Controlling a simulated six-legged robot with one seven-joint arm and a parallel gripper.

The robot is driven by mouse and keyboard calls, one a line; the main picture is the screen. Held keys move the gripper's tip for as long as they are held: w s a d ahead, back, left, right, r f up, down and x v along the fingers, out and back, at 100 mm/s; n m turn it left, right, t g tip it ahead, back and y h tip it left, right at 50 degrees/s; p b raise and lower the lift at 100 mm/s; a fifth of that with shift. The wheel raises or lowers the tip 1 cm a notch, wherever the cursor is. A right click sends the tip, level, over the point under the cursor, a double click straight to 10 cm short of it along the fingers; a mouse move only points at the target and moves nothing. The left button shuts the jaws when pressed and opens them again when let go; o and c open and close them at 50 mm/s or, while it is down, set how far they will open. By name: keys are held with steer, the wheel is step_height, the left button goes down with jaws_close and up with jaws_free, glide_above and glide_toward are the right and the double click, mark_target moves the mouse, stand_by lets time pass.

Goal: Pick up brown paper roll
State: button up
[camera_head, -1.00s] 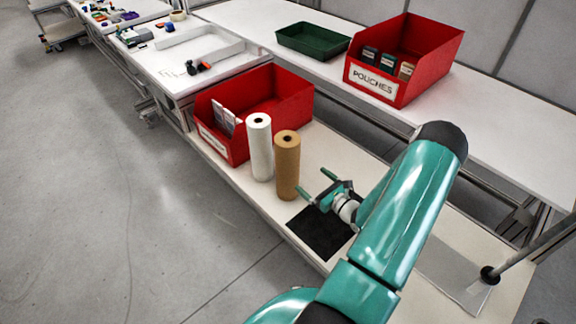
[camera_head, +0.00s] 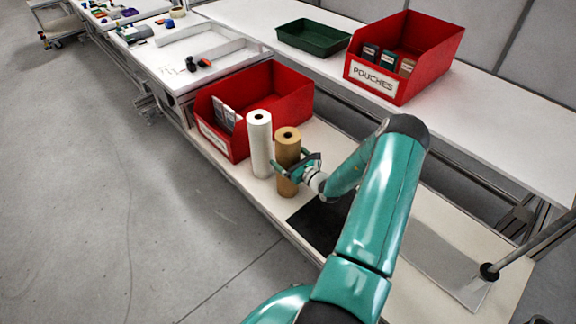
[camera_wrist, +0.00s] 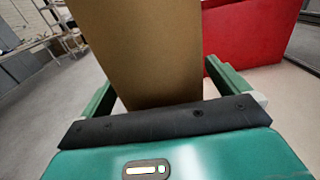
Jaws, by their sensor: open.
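The brown paper roll (camera_head: 288,149) stands upright on the white bench, just right of a white roll (camera_head: 260,145). My gripper (camera_head: 289,167) is open at the lower-middle part of the brown roll, with its fingers reaching around either side. In the wrist view the brown roll (camera_wrist: 148,50) fills the space between the two green fingers of my gripper (camera_wrist: 165,85). The jaws are not closed on it. Whether a finger touches the roll I cannot tell.
A red bin (camera_head: 285,88) with packets stands behind the rolls. A black mat (camera_head: 318,224) lies in front, to the right. A red bin labelled POUCHES (camera_head: 425,72) and a green tray (camera_head: 313,38) sit on the rear bench. The white roll is close beside the brown one.

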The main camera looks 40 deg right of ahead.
steer(key=shift+w, duration=0.2)
steer(key=shift+c, duration=0.4)
steer(key=c, duration=1.4)
steer(key=shift+r, duration=0.1)
steer(key=shift+c, duration=0.6)
steer(key=shift+r, duration=0.1)
